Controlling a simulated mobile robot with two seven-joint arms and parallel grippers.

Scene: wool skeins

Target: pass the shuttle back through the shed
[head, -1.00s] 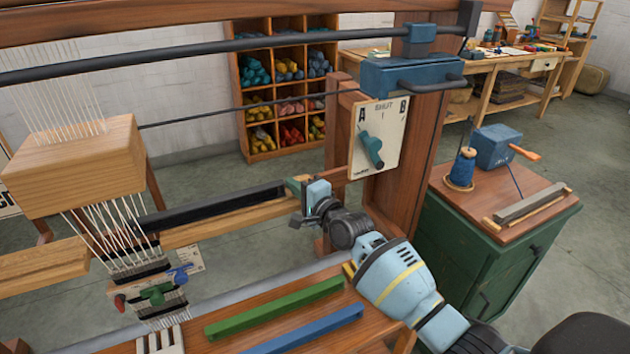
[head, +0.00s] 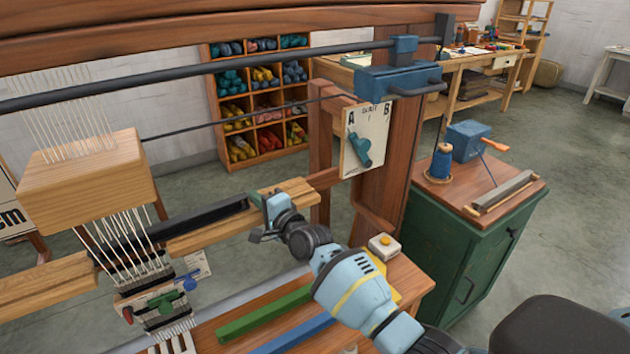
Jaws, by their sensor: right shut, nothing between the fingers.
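White warp threads (head: 125,238) fan down from the wooden block (head: 85,180) to a dark woven strip (head: 165,315) at the lower left. A long dark bar (head: 205,216), which looks like the shuttle, lies along the pale wooden beam (head: 295,191). Its left end reaches the threads; how far it passes between them I cannot tell. My right gripper (head: 258,200) is shut and empty at the bar's right end. Whether its fingertips touch the bar is unclear. My left gripper is out of view.
A panel marked A and B with a teal lever (head: 360,149) is on the right post. A green cabinet (head: 470,250) stands right.

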